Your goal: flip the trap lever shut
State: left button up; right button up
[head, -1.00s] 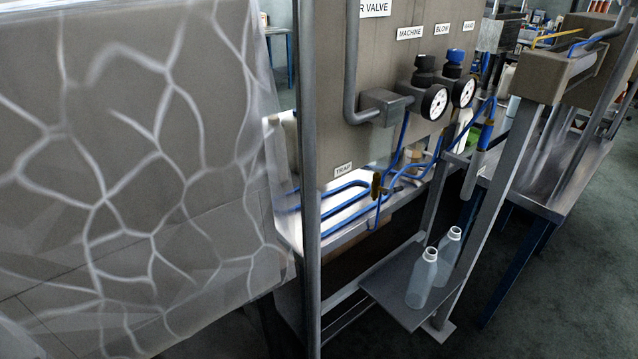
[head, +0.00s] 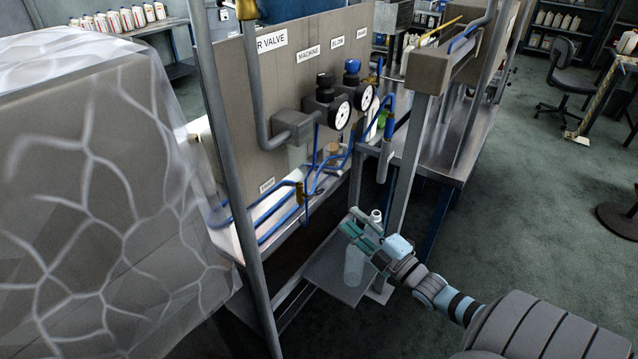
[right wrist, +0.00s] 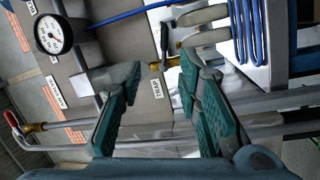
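The trap valve, a small brass fitting with its lever (head: 300,193), sits on the blue tubing at the lower front of the panel. In the right wrist view the brass valve (right wrist: 160,65) shows beyond the fingertips, beside the TRAP label (right wrist: 156,84). I cannot tell the lever's exact angle. My right gripper (head: 354,226), with teal fingers, is right of and nearer than the valve, apart from it. In the right wrist view its two fingers (right wrist: 165,100) are spread with nothing between them. My left gripper is not in view.
The grey panel (head: 275,105) carries gauges (head: 340,113) and labels. A clear bottle (head: 354,265) stands on the low shelf (head: 325,268), partly behind my right gripper. A grey post (head: 235,190) rises left of the valve. A plastic-wrapped block (head: 110,200) fills the left.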

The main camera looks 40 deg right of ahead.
aim_at(320, 191)
jog(key=w+b, duration=0.1)
jog(key=w, duration=0.3)
jog(key=w+b, duration=0.1)
jog(key=w, duration=0.4)
jog(key=w+r+b, duration=0.1)
jog(key=w+b, duration=0.1)
jog(key=w, duration=0.2)
jog(key=shift+w+a, duration=0.25)
jog(key=shift+c, duration=0.3)
grip_shut()
